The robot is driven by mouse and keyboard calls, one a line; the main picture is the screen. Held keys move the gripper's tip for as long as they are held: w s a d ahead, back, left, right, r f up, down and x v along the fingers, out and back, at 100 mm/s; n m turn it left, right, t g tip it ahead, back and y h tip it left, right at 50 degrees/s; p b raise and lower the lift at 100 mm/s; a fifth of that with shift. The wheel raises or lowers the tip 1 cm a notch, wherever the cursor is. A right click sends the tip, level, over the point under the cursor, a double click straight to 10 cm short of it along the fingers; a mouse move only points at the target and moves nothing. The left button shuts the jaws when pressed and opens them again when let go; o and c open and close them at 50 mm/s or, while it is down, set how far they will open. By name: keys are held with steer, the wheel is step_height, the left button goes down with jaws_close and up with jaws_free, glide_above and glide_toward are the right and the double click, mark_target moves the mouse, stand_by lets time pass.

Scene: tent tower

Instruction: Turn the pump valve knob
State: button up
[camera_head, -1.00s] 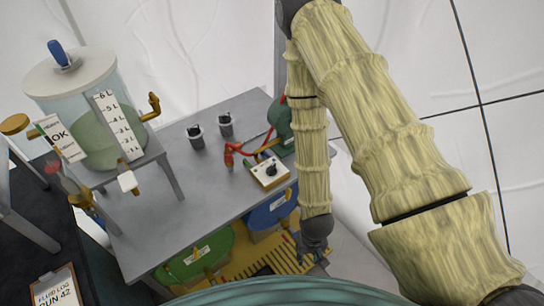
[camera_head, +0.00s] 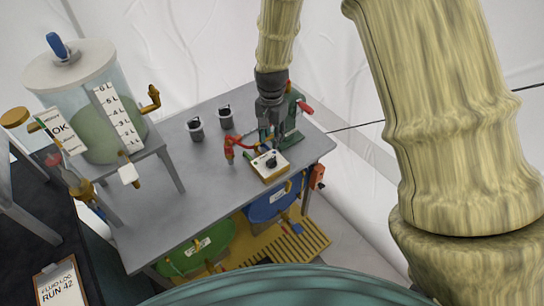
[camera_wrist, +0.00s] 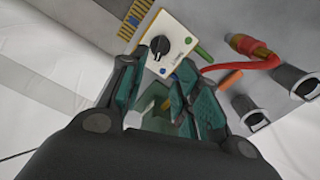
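A small white box (camera_head: 270,166) with a black knob (camera_head: 271,161) on top sits on the grey table near its right front edge. In the wrist view the black knob (camera_wrist: 160,44) shows on the white box face, beside green and blue buttons and a label too small to read. My gripper (camera_head: 268,140) is above the table just behind the box. In the wrist view my gripper's (camera_wrist: 163,92) fingers are apart with nothing held between them, and the knob lies beyond their tips. A green pump body (camera_head: 293,120) with a red part is partly hidden behind my gripper.
A red hose fitting (camera_head: 231,150) is left of the box. Two dark-topped cups (camera_head: 196,130) stand further left. A clear tank (camera_head: 95,120) on a stand occupies the table's left. Green (camera_head: 205,250) and blue (camera_head: 272,203) containers are below. The table's middle (camera_head: 185,185) is clear.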

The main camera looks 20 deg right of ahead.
mark_target(272, 159)
steer(key=shift+f+p, duration=1.5)
steer(key=shift+f, duration=3.85)
steer(key=shift+d, duration=0.1)
jaws_close()
